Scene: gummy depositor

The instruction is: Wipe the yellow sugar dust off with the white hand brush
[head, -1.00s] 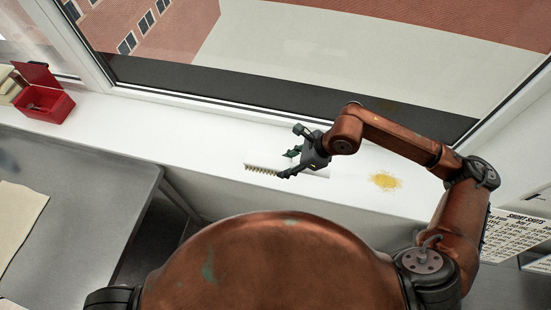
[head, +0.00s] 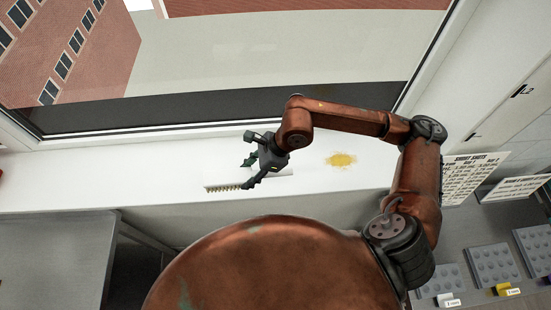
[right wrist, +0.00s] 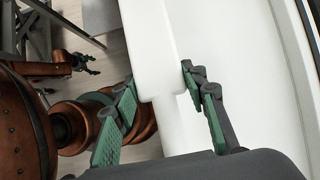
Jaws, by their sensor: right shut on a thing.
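The yellow sugar dust (head: 341,160) lies as a patch on the white sill, right of my right gripper in the head view. The white hand brush (head: 224,188) shows its tan bristle row at the sill's front edge; its white body barely stands out from the sill. My right gripper (head: 249,174) is shut on the brush. In the right wrist view the white brush body (right wrist: 148,45) shows between the green-padded fingers (right wrist: 160,105). My left gripper (right wrist: 84,64) shows small and dark at the upper left there; its opening is unclear.
The white sill (head: 120,178) runs under a large window. A grey table (head: 50,250) stands at the lower left. Grey moulds (head: 492,262) and signs (head: 475,178) stand at the right. The sill around the dust is clear.

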